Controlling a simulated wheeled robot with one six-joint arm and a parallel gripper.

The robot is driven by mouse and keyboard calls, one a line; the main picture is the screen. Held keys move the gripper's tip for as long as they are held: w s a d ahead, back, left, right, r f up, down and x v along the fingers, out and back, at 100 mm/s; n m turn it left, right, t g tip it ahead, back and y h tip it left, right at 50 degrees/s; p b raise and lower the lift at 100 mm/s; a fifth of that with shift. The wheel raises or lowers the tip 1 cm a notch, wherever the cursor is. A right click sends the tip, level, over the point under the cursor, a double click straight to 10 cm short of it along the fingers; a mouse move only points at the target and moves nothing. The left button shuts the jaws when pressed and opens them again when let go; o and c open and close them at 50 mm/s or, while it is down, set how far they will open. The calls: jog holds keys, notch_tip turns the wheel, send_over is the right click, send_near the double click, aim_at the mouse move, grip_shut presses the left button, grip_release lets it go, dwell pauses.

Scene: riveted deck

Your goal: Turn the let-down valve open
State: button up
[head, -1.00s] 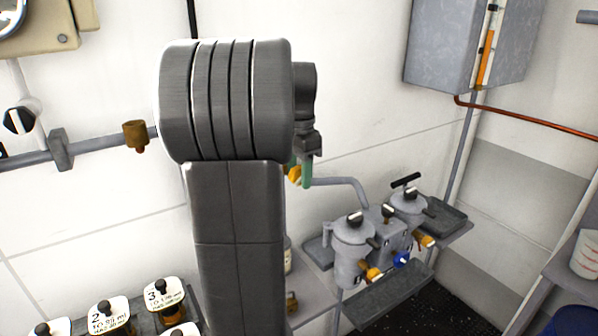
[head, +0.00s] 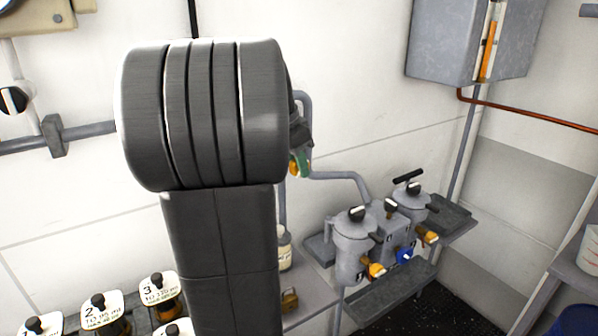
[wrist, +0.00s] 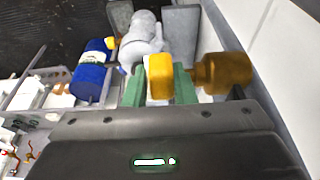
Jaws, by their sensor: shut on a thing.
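My gripper (wrist: 159,88) has two green fingers, one on each side of a yellow block-shaped handle (wrist: 160,72) in the wrist view, and is shut on it. The handle appears to belong to the let-down valve. A brown brass fitting (wrist: 225,72) lies just right of the handle, and a grey body stands behind. In the head view my gripper (head: 303,164) shows only partly beside my arm, with a bit of the yellow handle (head: 293,168) at its tip. My arm hides most of the valve there, so I cannot tell how far it is turned.
A grey pipe (head: 340,176) runs right of my gripper toward grey pots (head: 352,245) on a shelf. A blue cylinder (wrist: 92,70) shows left in the wrist view. Labelled jars (head: 160,292) stand low left. A grey wall box (head: 450,40) hangs upper right.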

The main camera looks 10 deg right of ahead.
jog(key=shift+a+f+t+h+b, duration=0.1)
jog(key=shift+f+t+h+b, duration=0.15)
jog(key=shift+h+b, duration=0.65)
jog(key=shift+r+b, duration=0.15)
jog(key=shift+b, duration=0.35)
jog(key=shift+r+t+h, duration=0.1)
jog(key=shift+t+h, duration=0.15)
jog(key=shift+h, duration=0.05)
jog(key=o, duration=1)
jog(key=v, duration=1.3)
jog(key=shift+a+r, duration=0.1)
jog(key=shift+r, duration=0.3)
